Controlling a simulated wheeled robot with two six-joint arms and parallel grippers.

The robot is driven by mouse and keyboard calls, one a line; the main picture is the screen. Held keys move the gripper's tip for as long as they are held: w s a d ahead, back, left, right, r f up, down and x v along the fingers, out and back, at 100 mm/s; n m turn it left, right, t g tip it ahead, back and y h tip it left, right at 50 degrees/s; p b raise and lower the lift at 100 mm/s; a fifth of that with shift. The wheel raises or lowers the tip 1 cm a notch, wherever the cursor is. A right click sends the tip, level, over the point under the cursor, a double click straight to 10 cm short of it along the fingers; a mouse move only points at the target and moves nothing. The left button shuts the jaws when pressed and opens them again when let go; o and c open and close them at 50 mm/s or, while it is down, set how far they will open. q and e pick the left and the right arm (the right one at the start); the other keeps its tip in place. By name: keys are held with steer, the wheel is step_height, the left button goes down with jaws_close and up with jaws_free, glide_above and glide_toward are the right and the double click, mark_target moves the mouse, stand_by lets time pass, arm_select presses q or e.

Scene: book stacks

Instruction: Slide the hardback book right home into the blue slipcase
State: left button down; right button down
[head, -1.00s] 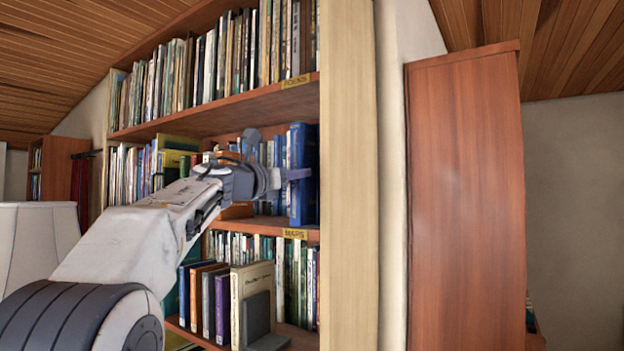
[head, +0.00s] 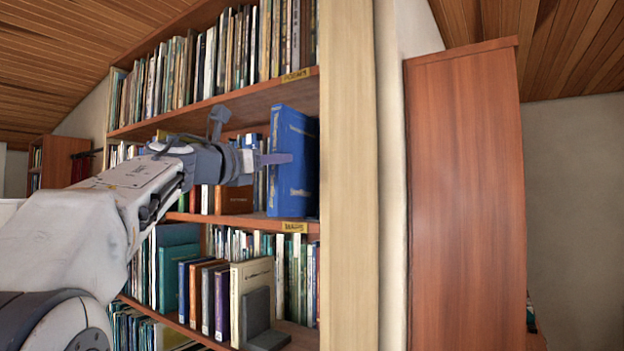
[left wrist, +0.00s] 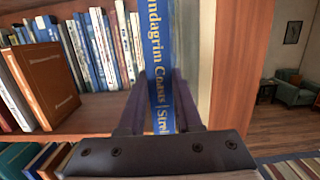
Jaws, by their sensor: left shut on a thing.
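A blue book (head: 292,175) with gold lettering stands nearly upright, leaning slightly, at the right end of the middle shelf, sticking out past its front edge. My left gripper (head: 280,159) is shut on it, a finger lying across its near side at mid-height. In the left wrist view the book's blue spine (left wrist: 158,60) with gold and white letters stands between the two fingers. I cannot make out a separate blue slipcase; only one large blue volume shows clearly. My right gripper is in neither view.
The shelf upright (head: 348,180) stands close on the right of the book. A brown book (left wrist: 42,85) and a row of thin books stand to its left, with bare shelf (left wrist: 95,112) between. Below, several books and a grey bookend (head: 258,315) fill the lower shelf.

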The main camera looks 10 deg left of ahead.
arm_select(q)
steer(key=r+b+v, duration=0.2)
steer(key=b+v, duration=0.1)
steer(key=v, duration=0.9)
steer(key=shift+b, duration=0.4)
steer(key=shift+s, duration=0.1)
steer(key=shift+f+t, duration=0.3)
steer(key=shift+f, duration=0.1)
steer(key=f+p+x, duration=0.1)
steer(key=x, duration=0.7)
steer(key=shift+w+d+f, duration=0.25)
steer(key=shift+w+f, duration=0.05)
steer(key=shift+w, duration=0.2)
stand_by(1.2)
